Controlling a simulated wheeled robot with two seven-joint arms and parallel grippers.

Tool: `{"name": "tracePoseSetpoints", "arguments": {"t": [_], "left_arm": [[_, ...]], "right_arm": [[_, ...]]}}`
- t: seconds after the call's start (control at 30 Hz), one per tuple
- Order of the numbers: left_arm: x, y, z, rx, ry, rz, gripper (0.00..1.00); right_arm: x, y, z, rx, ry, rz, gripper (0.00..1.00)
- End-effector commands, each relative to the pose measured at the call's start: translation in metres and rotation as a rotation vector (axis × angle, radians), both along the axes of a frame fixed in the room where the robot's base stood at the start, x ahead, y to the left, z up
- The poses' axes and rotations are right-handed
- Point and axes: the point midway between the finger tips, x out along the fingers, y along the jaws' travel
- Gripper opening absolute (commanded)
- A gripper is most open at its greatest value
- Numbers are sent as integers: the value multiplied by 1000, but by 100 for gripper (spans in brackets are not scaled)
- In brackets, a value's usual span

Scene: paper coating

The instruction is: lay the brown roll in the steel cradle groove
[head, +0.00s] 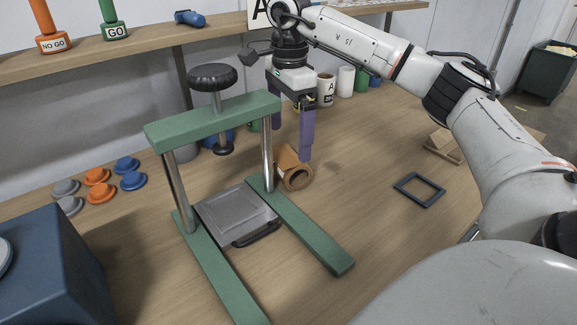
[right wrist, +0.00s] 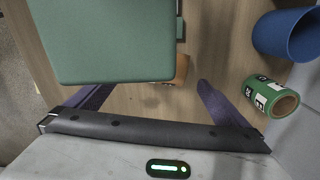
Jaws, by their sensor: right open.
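The brown roll (head: 293,174) lies on the wooden table against the right side of a green press frame, its hollow end facing me. In the right wrist view the brown roll (right wrist: 182,68) shows only in part, behind the green frame. My right gripper (head: 291,144) is above the roll, purple fingers pointing down, open and empty. Its fingers also show spread in the right wrist view (right wrist: 155,86). I cannot make out the steel cradle groove for certain; a small metallic piece (head: 470,234) is mostly hidden by my right arm. My left gripper is out of view.
The green press (head: 213,118) with black knob and grey plate (head: 236,214) stands close beside the roll. Cups and mugs (head: 325,90) line the back. Coloured caps (head: 97,176) and a dark blue box (head: 55,270) are left. A dark frame (head: 419,177) lies right; table between is clear.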

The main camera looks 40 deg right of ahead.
Motion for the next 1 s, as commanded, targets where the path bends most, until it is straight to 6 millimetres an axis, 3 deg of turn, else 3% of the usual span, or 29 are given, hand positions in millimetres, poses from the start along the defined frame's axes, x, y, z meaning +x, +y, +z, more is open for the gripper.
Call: {"name": "tracePoseSetpoints", "arguments": {"t": [0.23, 0.57, 0.9, 1.0], "left_arm": [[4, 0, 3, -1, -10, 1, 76], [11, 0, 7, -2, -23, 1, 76], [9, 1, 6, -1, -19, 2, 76], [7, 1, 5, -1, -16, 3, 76]], "right_arm": [[-1, -2, -38, -1, 4, -1, 100], [0, -2, -45, 0, 1, 0, 100], [0, -2, -45, 0, 1, -1, 43], [0, -2, -44, 0, 0, -1, 34]]}}
